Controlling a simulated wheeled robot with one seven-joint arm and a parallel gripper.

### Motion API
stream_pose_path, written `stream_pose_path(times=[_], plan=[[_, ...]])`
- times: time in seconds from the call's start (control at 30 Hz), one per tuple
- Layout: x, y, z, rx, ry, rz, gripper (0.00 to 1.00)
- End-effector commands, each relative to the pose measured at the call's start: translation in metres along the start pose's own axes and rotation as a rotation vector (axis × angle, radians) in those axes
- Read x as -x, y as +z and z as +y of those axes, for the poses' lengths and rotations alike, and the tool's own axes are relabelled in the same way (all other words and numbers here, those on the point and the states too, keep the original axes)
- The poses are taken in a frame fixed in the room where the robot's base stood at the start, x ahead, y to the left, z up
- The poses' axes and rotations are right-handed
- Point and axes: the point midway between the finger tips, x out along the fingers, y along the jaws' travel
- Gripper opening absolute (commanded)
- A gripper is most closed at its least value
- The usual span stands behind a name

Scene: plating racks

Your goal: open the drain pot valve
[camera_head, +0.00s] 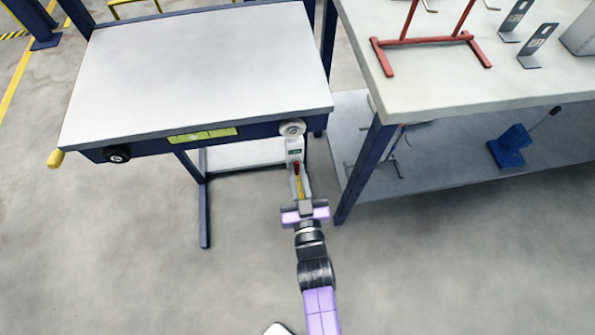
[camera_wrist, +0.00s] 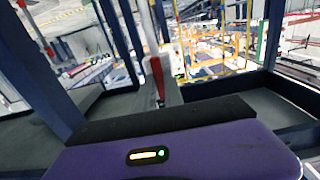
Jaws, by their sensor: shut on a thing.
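The drain pot (camera_head: 294,146) is a pale, narrow body with a small green label, hanging at the right front corner of the left table. Its valve lever (camera_head: 296,168) shows a red part with a yellow length below it. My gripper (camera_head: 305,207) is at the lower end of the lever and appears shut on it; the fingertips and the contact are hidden. In the wrist view the red lever (camera_wrist: 157,78) stands upright just beyond my gripper's dark edge and purple housing, in front of the pale pot (camera_wrist: 173,66).
The front floor is clear.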

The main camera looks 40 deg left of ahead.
Motion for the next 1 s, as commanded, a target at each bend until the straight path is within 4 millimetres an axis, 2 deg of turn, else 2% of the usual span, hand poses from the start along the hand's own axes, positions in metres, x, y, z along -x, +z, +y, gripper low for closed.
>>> stream_pose_path(times=[0.13, 0.17, 0.27, 0.67, 1.0], plan=[[0.0, 0.0, 0.0, -0.003, 0.0, 0.001, 0.0], [0.0, 0.0, 0.0, -0.003, 0.0, 0.001, 0.15], [0.0, 0.0, 0.0, -0.002, 0.0, 0.001, 0.34], [0.005, 0.0, 0.0, 0.0, 0.0, 0.0, 0.35], [0.058, 0.0, 0.0, -0.001, 0.001, -0.001, 0.35]])
